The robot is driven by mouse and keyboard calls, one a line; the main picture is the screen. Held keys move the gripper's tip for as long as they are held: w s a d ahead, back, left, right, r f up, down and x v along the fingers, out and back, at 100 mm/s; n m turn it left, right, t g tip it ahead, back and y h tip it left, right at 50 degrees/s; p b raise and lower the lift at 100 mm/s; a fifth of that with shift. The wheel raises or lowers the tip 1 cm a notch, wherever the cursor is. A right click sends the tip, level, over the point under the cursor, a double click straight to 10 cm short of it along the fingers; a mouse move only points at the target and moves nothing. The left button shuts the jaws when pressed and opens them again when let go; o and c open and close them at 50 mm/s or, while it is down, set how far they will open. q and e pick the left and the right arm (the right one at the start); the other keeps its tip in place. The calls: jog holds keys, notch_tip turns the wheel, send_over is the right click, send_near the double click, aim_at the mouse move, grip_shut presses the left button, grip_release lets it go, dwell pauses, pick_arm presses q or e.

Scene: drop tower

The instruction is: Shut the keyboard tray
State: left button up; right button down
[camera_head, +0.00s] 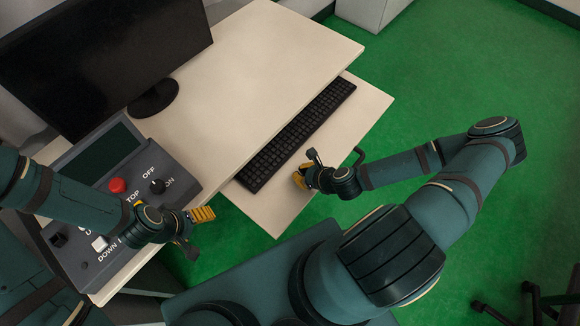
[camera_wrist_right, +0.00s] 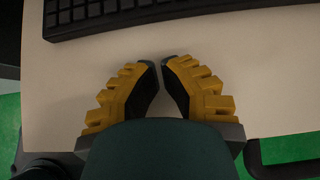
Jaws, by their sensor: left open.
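The keyboard tray (camera_head: 262,207) is pale and sticks out from under the desk top (camera_head: 250,70). A black keyboard (camera_head: 295,137) lies on it, along the desk edge. The tray (camera_wrist_right: 270,60) also fills much of the right wrist view, with the keyboard (camera_wrist_right: 130,14) at the top. My right gripper (camera_head: 300,178) is over the tray in front of the keyboard, with nothing seen between its fingers. Its fingertips (camera_wrist_right: 160,62) are close together with a narrow gap; contact with the tray is unclear. My left gripper (camera_head: 200,222) is open and empty beside the control box.
A grey control box (camera_head: 92,222) with a red button (camera_head: 117,185) and switches stands at the left of the desk. A black monitor (camera_head: 105,60) stands behind it. Green floor (camera_head: 470,60) is clear right of the tray. Dark chair legs (camera_head: 535,300) show at the lower right.

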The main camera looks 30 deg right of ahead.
aim_at(269, 151)
jog(key=w, duration=0.1)
jog(key=w+a, duration=0.1)
jog(key=w, duration=0.2)
jog(key=shift+a+f, duration=0.3)
jog(key=shift+a, duration=0.1)
jog(key=shift+w, duration=0.15)
jog(key=shift+w, duration=0.1)
jog(key=w+a, duration=0.1)
jog(key=w, duration=0.1)
jog(key=w+a, duration=0.1)
jog(key=w, duration=0.2)
jog(key=w+a, duration=0.1)
jog(key=w, duration=0.2)
jog(key=shift+a, duration=0.25)
jog(key=shift+d, duration=0.1)
